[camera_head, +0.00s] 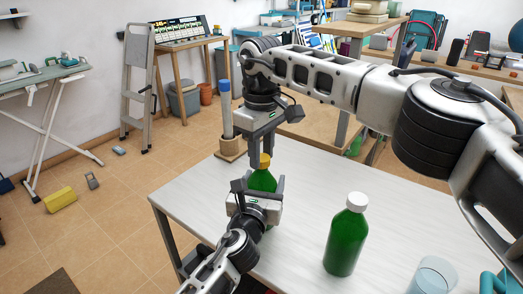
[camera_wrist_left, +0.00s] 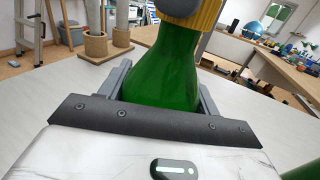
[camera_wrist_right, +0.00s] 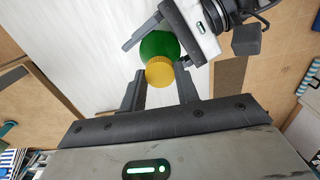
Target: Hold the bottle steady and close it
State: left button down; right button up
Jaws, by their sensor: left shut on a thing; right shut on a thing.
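A green bottle (camera_head: 262,181) with a yellow cap (camera_head: 265,160) stands upright near the table's far left part. My left gripper (camera_head: 257,187) is shut around the bottle's body from the front; the left wrist view shows the green body (camera_wrist_left: 165,70) between its fingers, with the ribbed yellow cap (camera_wrist_left: 204,14) on top. My right gripper (camera_head: 266,150) points down from above and is shut on the yellow cap. In the right wrist view the cap (camera_wrist_right: 160,71) sits between the fingertips, over the green bottle (camera_wrist_right: 157,44). The cap's thread is hidden.
A second green bottle (camera_head: 346,240) with a white cap stands on the white table (camera_head: 305,190). A clear glass (camera_head: 433,275) and a teal mug (camera_head: 494,284) are at the front right. A wooden holder (camera_head: 231,149) stands at the table's far corner.

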jog(key=o, duration=0.9)
jog(key=shift+o, duration=0.2)
jog(key=shift+r, duration=2.3)
jog(key=shift+c, duration=0.4)
